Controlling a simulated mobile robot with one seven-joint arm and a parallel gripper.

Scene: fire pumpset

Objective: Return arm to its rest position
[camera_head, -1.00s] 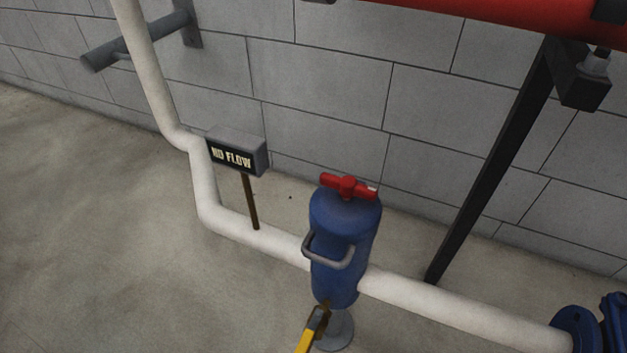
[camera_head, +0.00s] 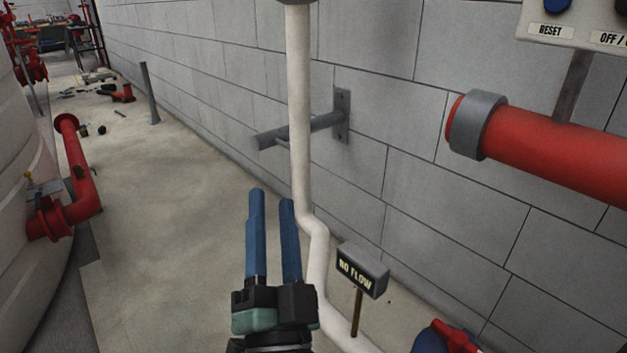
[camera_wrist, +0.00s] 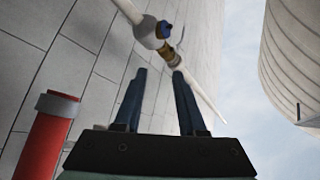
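My gripper (camera_head: 272,198) is in the lower middle of the head view, its two blue fingers pointing up and away. In the wrist view my gripper (camera_wrist: 159,74) shows a clear gap between its fingertips. It is open and holds nothing. In the head view the fingers are just left of the white vertical pipe (camera_head: 299,110); I cannot tell how far apart in depth they are. In the wrist view a white pipe with a blue-handled fitting (camera_wrist: 160,35) lies beyond the fingertips.
A NO FLOW sign (camera_head: 362,270) and a blue valve body with a red handle (camera_head: 445,342) are at lower right. A grey wall bracket (camera_head: 300,130) and a red pipe (camera_head: 550,150) are on the block wall. A white tank (camera_head: 28,250) is left; the floor (camera_head: 170,220) between is clear.

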